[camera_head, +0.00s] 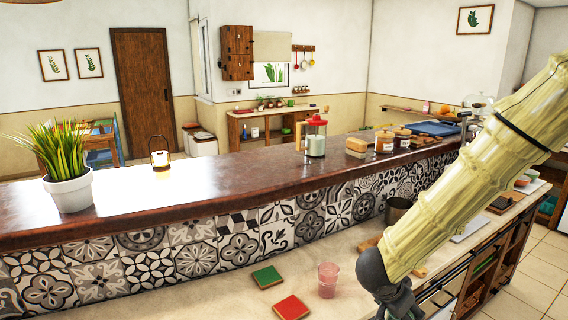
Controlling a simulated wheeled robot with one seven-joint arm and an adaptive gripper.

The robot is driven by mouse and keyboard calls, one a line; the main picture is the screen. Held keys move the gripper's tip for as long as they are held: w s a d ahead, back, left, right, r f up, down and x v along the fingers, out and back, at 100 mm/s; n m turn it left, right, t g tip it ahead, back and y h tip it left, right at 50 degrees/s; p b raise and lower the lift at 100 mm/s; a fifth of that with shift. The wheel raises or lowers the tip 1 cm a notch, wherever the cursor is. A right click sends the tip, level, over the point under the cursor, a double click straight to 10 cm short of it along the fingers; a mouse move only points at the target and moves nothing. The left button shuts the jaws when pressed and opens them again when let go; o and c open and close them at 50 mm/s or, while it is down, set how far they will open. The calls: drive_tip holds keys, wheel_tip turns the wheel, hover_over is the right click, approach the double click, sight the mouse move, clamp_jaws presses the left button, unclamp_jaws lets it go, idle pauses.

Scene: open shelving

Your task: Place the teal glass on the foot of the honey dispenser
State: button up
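I see no glass that is plainly teal. A pinkish translucent glass (327,281) stands upright on the lower beige counter, left of my gripper and apart from it. I cannot make out a honey dispenser for certain. A small lantern-like object with a dark handle and base (160,158) stands on the raised brown bar top, and a clear jug with a red lid (315,140) stands further right on it. My gripper (394,304) hangs over the lower counter at the bottom edge. Its fingertips are cut off by the frame, so its opening and anything in it are hidden.
A green square coaster (267,277) and a red one (291,307) lie left of the glass. A dark pot (397,210) stands behind my gripper. The tiled wall (240,240) rises to the bar top, which holds a potted plant (66,175) and several jars.

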drive_tip(key=f+n, duration=0.1)
drive_tip(key=w+f+n, duration=0.1)
drive_tip(key=f, duration=0.1)
drive_tip(key=a+f+t+y, duration=0.1)
drive_tip(key=f, duration=0.1)
drive_tip(key=shift+w+a+n, duration=0.1)
drive_tip(key=shift+w+n, duration=0.2)
drive_tip(key=shift+n, duration=0.1)
drive_tip(key=s+a+f+n+t+y, duration=0.1)
drive_tip(key=a+f+n+y, duration=0.1)
drive_tip(key=a+f+n, duration=0.2)
drive_tip(key=s+a+f+n+t+y, duration=0.1)
drive_tip(key=a+f+n, duration=0.3)
drive_tip(key=f, duration=0.5)
drive_tip(key=shift+a+f+n+y, duration=0.25)
drive_tip(key=shift+a+n+y, duration=0.25)
drive_tip(key=shift+y, duration=0.3)
drive_tip(key=shift+d, duration=0.1)
